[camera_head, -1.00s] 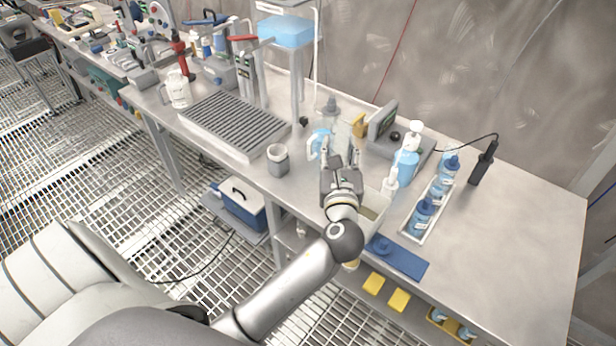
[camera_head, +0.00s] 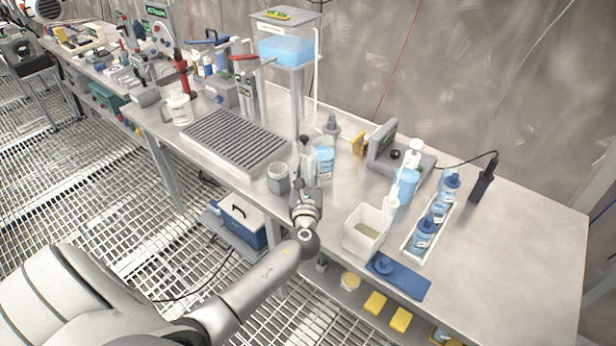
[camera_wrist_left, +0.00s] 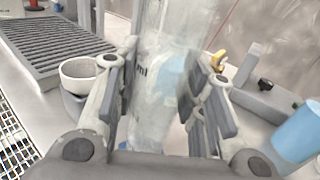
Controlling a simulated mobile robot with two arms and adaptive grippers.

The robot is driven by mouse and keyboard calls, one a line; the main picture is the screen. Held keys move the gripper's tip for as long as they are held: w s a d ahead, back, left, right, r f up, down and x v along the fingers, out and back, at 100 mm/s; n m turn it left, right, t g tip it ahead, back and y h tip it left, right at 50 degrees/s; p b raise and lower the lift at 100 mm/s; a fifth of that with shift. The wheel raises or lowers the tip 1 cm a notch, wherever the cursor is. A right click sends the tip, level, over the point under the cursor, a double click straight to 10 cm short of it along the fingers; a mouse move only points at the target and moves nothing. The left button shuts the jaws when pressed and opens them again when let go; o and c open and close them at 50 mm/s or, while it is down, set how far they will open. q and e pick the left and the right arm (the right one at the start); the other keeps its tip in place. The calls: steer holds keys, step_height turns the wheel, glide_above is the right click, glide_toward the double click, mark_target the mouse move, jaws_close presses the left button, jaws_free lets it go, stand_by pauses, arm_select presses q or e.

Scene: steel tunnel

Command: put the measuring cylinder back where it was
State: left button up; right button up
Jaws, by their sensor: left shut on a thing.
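The measuring cylinder (camera_wrist_left: 160,75) is clear and blurred in the left wrist view. It stands roughly upright between the two fingers of my left gripper (camera_wrist_left: 165,105), which is shut on it. In the head view the left gripper (camera_head: 305,185) is over the front part of the bench, just right of a grey cup. The cylinder (camera_head: 307,158) is hard to make out there, pale against the bottles behind it. I cannot tell whether its base touches the bench. My right gripper is not in view.
The grey cup (camera_head: 278,178) is close on the left, beside a ribbed grey rack (camera_head: 238,140). A blue-labelled container (camera_head: 325,163) stands just behind. A white square tub (camera_head: 365,232) and a bottle tray (camera_head: 424,232) are to the right. The right end of the bench is clear.

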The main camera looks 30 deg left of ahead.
arm_select(q)
steer(key=shift+f, duration=0.3)
steer(key=shift+f, duration=0.1)
steer(key=o, duration=1.2)
steer(key=shift+c, duration=0.2)
